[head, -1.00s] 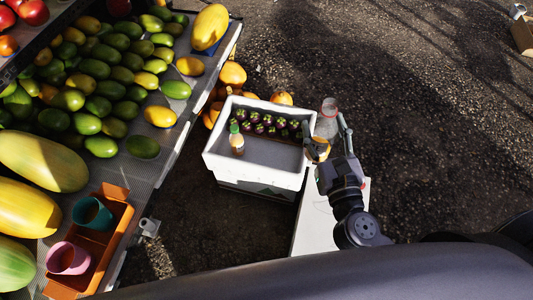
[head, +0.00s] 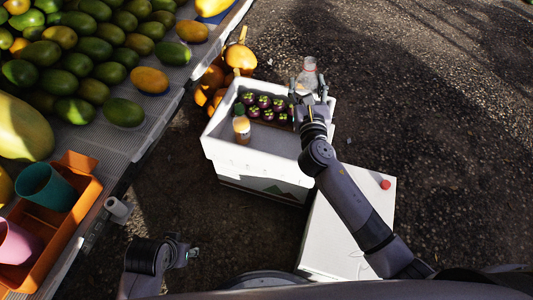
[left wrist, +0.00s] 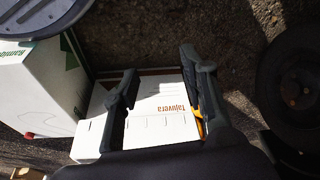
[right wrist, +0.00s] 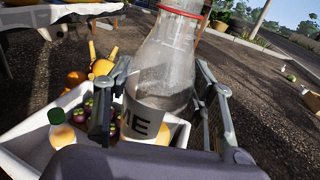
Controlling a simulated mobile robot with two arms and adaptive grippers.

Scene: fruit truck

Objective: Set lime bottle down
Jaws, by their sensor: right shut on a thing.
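The lime bottle (head: 309,74) is clear, with a red ring at its neck and a white label ending in "ME", seen in the right wrist view (right wrist: 165,65). My right gripper (head: 310,93) is shut around it and holds it near upright at the back right corner of the white crate (head: 250,160). Its base is hidden, so I cannot tell whether it touches anything. My left gripper (head: 190,252) is low at the left of the head view; its fingers stand apart and empty in the left wrist view (left wrist: 160,95).
The crate holds a green-capped bottle (head: 241,128) and several purple mangosteens (head: 264,102). A white box (head: 345,215) stands right of it. Orange pumpkins (head: 240,57) lie behind.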

